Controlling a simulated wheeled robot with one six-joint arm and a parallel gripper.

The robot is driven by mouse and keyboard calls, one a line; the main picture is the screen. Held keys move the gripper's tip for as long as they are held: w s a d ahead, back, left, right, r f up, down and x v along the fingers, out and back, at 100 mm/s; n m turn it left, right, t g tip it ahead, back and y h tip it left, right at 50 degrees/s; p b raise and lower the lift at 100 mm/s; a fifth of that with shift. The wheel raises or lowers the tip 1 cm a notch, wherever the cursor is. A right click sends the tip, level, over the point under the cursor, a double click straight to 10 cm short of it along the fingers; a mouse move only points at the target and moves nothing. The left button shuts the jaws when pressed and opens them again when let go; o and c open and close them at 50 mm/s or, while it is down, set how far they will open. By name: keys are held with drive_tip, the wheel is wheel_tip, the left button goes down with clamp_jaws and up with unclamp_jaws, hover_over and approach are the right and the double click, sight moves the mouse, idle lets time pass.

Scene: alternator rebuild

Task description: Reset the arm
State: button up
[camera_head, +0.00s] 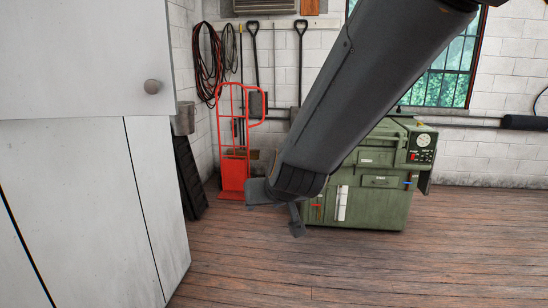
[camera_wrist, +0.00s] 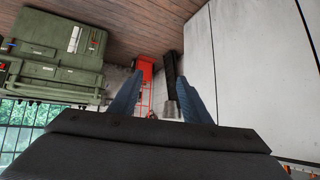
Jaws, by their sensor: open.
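My dark grey arm reaches down from the upper right in the head view and ends in my gripper (camera_head: 274,212). It hangs above the wooden floor, in front of the green machine and left of its front. In the wrist view, which is upside down, my gripper's two bluish fingers (camera_wrist: 162,76) stand well apart with nothing between them. The gripper is open and empty and touches nothing that I can see.
A pale cabinet (camera_head: 85,190) fills the left side. A red hand truck (camera_head: 234,170) stands at the back wall; shovels hang nearby. The green machine (camera_head: 385,195) stands below the window (camera_head: 448,78). The wooden floor (camera_head: 380,262) in front is clear.

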drive_tip(key=s+d+f+m+g+h+b, duration=0.1)
drive_tip(key=s+d+f+g, duration=0.3)
drive_tip(key=s+d+f, duration=0.3)
drive_tip(key=s+d+f+m+g+h+b, duration=0.1)
drive_tip(key=s+d+f+g+h, duration=0.1)
drive_tip(key=s+d+f, duration=0.5)
drive_tip(key=s+d+g, duration=0.1)
drive_tip(key=s+d, duration=0.2)
drive_tip(key=d, duration=0.4)
drive_tip(key=shift+d+f+m+g+b, duration=0.25)
drive_tip(key=shift+d+m+g+b, duration=0.05)
drive_tip(key=shift+d+m+g, duration=0.1)
